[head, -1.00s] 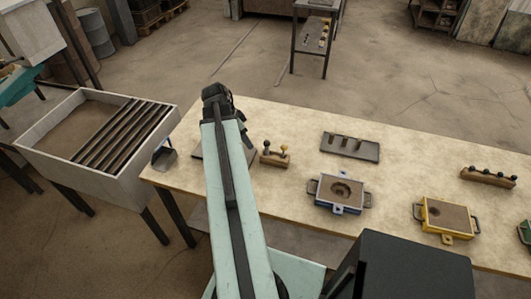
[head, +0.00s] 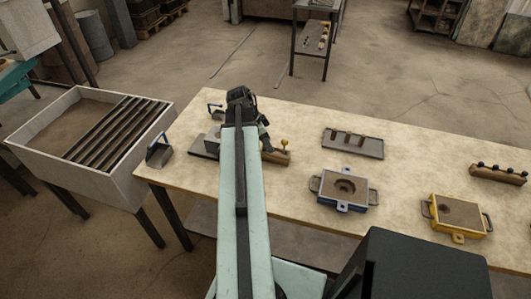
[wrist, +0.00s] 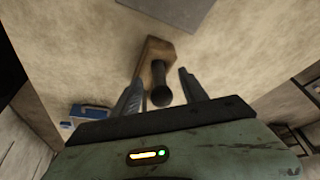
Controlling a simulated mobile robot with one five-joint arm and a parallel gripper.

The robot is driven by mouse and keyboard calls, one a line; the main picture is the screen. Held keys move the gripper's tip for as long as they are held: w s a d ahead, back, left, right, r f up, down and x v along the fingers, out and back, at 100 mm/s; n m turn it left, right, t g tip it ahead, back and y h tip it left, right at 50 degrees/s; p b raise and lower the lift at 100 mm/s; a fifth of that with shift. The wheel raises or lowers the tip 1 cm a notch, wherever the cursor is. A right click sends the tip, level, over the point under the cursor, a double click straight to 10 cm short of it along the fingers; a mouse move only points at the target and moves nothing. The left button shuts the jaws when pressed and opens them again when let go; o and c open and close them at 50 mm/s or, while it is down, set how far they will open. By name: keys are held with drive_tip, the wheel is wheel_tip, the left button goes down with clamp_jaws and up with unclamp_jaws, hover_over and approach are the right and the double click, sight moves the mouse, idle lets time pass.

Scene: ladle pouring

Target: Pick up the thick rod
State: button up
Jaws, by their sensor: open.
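A wooden block (head: 279,158) stands on the table, partly hidden behind my arm; a yellow ball-topped peg (head: 284,143) shows at its right. In the wrist view the block (wrist: 157,52) carries a dark, thick, round-headed rod (wrist: 160,96), seen nearly end-on. My gripper (wrist: 160,80) is open, with one finger on each side of the rod and visible gaps to both. In the head view my gripper is over the block's left part and hides the rod there. Whether the fingers are level with the rod's head I cannot tell.
A grey slotted tray (head: 352,145), a blue-trimmed mould (head: 343,187) and a yellow mould (head: 457,214) stand to the right. Another block with dark knobs (head: 497,173) is at far right. Blue-handled scoop-like things (head: 159,152) are at left, near a sand bin (head: 119,187).

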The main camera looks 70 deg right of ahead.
drive_tip(key=shift+s+d+f, duration=0.1)
drive_tip(key=shift+s+f, duration=0.05)
drive_tip(key=shift+f, duration=0.15)
clamp_jaws()
drive_tip(key=shift+r, duration=0.1)
wheel_tip(320, 180, up, 10)
drive_tip(key=p, duration=1)
drive_tip(key=shift+p, duration=0.3)
